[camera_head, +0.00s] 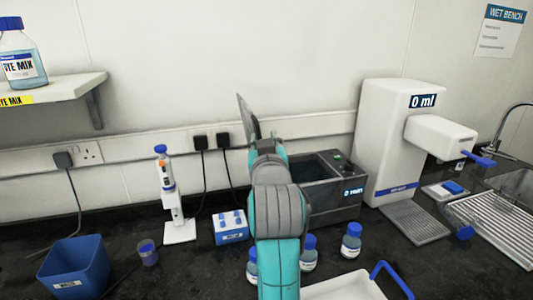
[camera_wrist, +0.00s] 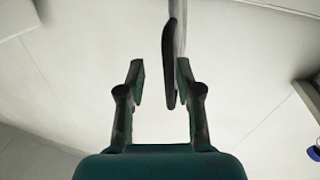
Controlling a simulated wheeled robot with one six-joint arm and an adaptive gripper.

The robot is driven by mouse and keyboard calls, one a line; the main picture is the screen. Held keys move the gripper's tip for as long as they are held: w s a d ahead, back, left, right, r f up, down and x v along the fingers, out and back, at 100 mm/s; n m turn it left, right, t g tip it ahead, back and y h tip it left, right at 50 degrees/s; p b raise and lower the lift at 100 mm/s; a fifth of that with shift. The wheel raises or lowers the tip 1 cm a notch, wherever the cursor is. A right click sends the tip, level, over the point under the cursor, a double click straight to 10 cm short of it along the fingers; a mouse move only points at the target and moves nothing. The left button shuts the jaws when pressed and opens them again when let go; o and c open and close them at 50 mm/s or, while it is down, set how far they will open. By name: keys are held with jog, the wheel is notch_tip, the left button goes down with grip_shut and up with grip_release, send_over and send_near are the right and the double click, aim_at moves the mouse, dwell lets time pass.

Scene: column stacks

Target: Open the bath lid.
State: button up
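The water bath (camera_head: 338,198) is a dark grey box at the back of the bench, and its open basin shows. Its lid (camera_head: 247,116) looks like a thin grey plate standing up steeply at the bath's left side, partly hidden by my arm. In the wrist view, a dark thin plate (camera_wrist: 170,62), seemingly the lid seen edge-on, reaches between the fingertips, close beside the right finger. My gripper (camera_wrist: 160,82) is open, with a clear gap on the left of the plate. I cannot tell whether the right finger touches it. In the head view my arm hides the gripper.
A white dispenser (camera_head: 385,140) marked 0 ml stands right of the bath. A pipette stand (camera_head: 180,229), a blue-lidded rack (camera_head: 230,229) and a blue bin (camera_head: 75,270) are left. A shelf (camera_head: 60,88) is upper left.

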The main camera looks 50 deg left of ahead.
jog(key=v, duration=1.1)
jog(key=shift+d+f, duration=0.1)
jog(key=shift+d, duration=0.05)
